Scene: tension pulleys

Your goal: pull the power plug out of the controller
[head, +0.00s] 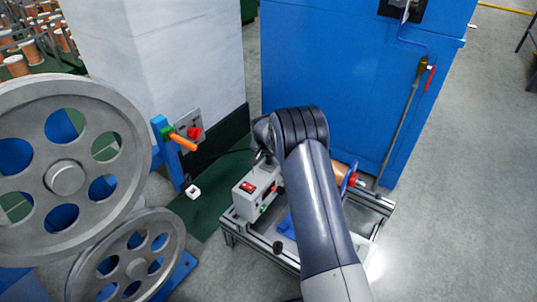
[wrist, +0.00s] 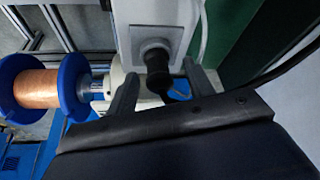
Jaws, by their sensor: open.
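The controller is a white box (head: 243,205) with a red switch on the metal frame in the head view. In the wrist view its pale face (wrist: 128,42) fills the top centre. The black power plug (wrist: 157,72) sits in a dark round socket on that face. My gripper (wrist: 162,88) is open, with one finger on each side of the plug. I cannot tell whether either finger touches it. In the head view my wrist covers the plug and most of the gripper.
A blue-flanged copper spool (wrist: 38,88) stands left of the controller in the wrist view. A black cable (wrist: 290,68) runs at the right. Large grey pulleys (head: 70,165) stand left, and a blue cabinet (head: 335,70) stands behind. Grey floor is clear at the right.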

